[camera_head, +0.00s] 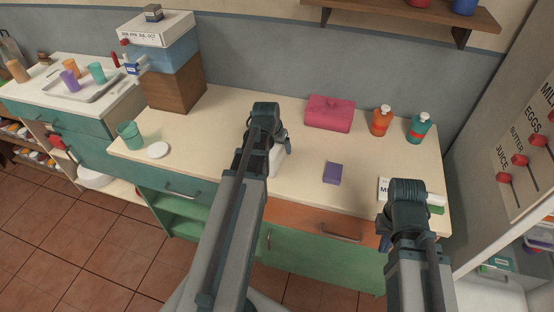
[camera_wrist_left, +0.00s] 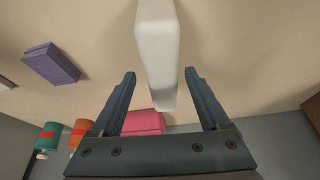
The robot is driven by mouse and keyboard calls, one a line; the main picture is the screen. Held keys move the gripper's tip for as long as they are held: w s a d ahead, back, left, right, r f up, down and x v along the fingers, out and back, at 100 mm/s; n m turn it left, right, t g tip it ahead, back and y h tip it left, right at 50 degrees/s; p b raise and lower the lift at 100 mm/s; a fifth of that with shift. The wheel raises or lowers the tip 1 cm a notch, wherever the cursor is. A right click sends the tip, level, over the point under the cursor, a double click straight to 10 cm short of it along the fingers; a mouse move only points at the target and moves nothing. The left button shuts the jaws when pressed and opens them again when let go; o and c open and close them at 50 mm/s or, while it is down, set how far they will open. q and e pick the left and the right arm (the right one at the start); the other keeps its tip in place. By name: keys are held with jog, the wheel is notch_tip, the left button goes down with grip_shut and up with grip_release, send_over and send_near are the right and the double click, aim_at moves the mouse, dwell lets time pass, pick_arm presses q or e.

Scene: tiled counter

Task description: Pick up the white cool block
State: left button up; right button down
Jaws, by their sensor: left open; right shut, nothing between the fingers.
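The white cool block (camera_head: 275,161) stands on the counter, partly hidden by my left arm in the head view. In the left wrist view the white block (camera_wrist_left: 157,42) runs from the top edge down to between the fingertips, with a gap on both sides. My left gripper (camera_head: 281,146) is open above or beside the block; its fingers (camera_wrist_left: 159,75) do not grip it. I cannot tell how far the block reaches between them in depth. My right gripper (camera_head: 384,238) is shut and empty near the counter's front edge at the right, largely hidden by its arm.
A purple block (camera_head: 333,173) lies right of the white block. A pink case (camera_head: 330,113), an orange bottle (camera_head: 381,121) and a teal bottle (camera_head: 418,127) stand at the back. A green cup (camera_head: 130,135) and a white disc (camera_head: 158,150) are at the left.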

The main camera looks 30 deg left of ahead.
pick_arm(q)
jog(key=shift+f, duration=0.1)
jog(key=b+x, duration=0.5)
jog(key=shift+s+a+f, duration=0.1)
jog(key=shift+s+f, duration=0.05)
jog(key=shift+s, duration=0.3)
jog(key=shift+f+b, duration=0.25)
jog(key=shift+b, duration=0.05)
dwell(0.3)
grip_shut()
dwell(0.4)
